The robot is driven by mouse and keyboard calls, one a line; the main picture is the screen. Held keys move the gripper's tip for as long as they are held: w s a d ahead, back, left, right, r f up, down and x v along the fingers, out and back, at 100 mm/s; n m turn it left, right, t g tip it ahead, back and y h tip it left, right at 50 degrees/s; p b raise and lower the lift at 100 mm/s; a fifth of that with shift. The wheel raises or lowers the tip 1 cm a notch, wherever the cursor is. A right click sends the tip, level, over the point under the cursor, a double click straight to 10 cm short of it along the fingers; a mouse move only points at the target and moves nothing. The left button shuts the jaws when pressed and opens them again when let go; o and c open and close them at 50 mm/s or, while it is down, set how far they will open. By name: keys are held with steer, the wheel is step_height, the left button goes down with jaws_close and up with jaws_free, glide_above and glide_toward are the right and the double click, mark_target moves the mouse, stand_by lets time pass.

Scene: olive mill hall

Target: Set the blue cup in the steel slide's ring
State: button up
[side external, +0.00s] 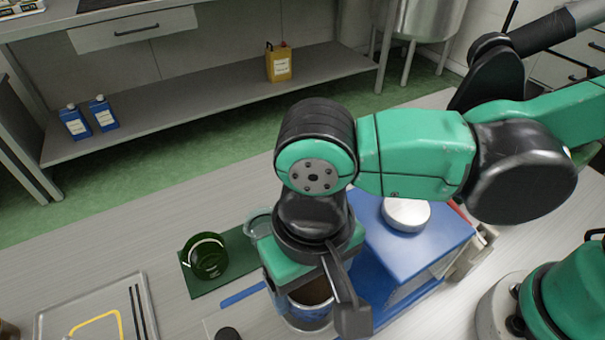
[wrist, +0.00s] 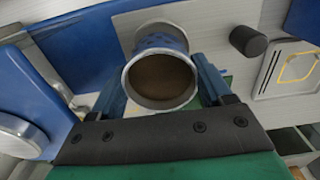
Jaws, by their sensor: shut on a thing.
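The blue cup (wrist: 157,43) is between the two fingers of my gripper (wrist: 161,82), which is shut on it. Its round mouth faces the wrist camera and its inside looks brown. In the side external view the cup (side external: 312,322) is partly hidden by my gripper (side external: 312,298) and looks roughly upright. The grey steel slide (wrist: 212,28) with a black knob (wrist: 248,40) lies beyond the cup in the wrist view. A pale rounded edge, perhaps its ring, shows behind the cup. I cannot tell whether the cup is inside the ring or above it.
A blue box-shaped stand (side external: 425,250) with a round metal disc (side external: 405,214) is close on the right. A green glass (side external: 205,257) stands on a green mat (side external: 205,288) to the left, with another clear glass (side external: 259,222) behind. A tray (side external: 60,315) lies front left.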

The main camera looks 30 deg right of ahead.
mark_target(310, 296)
steer(key=shift+f, duration=0.2)
steer(key=shift+f, duration=0.5)
steer(key=shift+f, duration=0.2)
steer(key=shift+f, duration=0.25)
stand_by(0.4)
steer(key=o, duration=0.9)
steer(key=shift+o, duration=0.2)
steer(key=shift+r, duration=0.15)
steer(key=shift+r, duration=3.85)
